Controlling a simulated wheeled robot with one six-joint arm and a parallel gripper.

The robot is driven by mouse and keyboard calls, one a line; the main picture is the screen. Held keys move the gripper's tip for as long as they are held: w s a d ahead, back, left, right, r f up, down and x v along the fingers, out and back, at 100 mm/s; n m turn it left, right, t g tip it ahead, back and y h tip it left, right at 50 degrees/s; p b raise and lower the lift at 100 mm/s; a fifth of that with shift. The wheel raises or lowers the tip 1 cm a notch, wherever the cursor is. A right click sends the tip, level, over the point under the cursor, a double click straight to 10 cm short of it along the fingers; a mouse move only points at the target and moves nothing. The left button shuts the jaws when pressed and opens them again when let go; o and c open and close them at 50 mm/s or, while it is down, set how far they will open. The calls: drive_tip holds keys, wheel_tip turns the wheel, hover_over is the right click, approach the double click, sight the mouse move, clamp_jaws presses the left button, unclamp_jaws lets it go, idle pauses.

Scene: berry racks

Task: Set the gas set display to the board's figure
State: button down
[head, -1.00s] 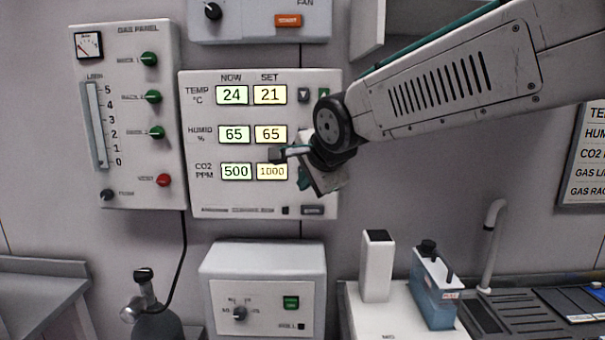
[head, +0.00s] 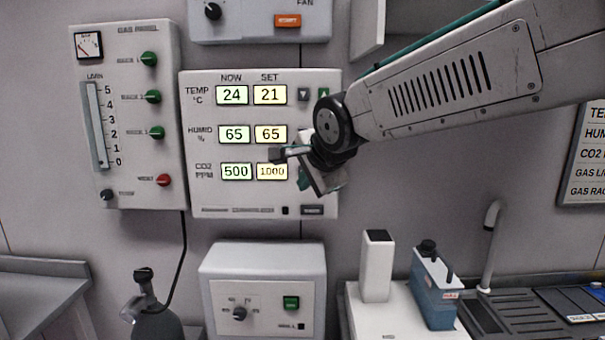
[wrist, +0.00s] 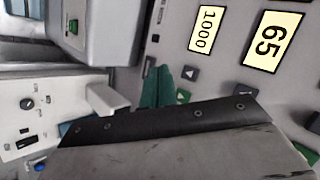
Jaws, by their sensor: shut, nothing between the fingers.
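The control panel (head: 210,195) on the wall has NOW and SET columns. Its CO2 PPM set display (head: 272,172) reads 1000, and the CO2 now display (head: 236,172) reads 500. The set display also shows sideways in the wrist view (wrist: 206,29). My gripper (head: 303,179) is at the panel's right side, just right of the CO2 set display. In the wrist view its teal fingers (wrist: 163,80) are shut and empty, close beside the CO2 row's arrow buttons (wrist: 190,73). Contact cannot be told. The board (head: 585,155) at the right edge is cut off, its figures out of view.
A gas panel (head: 130,190) with green knobs hangs to the left. A white box with a dial (head: 262,262) stands below. A white block (head: 377,265) and a blue bottle (head: 434,290) stand lower right.

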drive_tip(key=shift+s, duration=0.1)
drive_tip(key=s, duration=0.3)
drive_tip(key=shift+s, duration=0.3)
drive_tip(key=w, duration=0.8)
drive_tip(key=shift+w, duration=0.4)
drive_tip(key=shift+d, duration=0.1)
idle(1.7)
drive_tip(key=shift+w, duration=0.4)
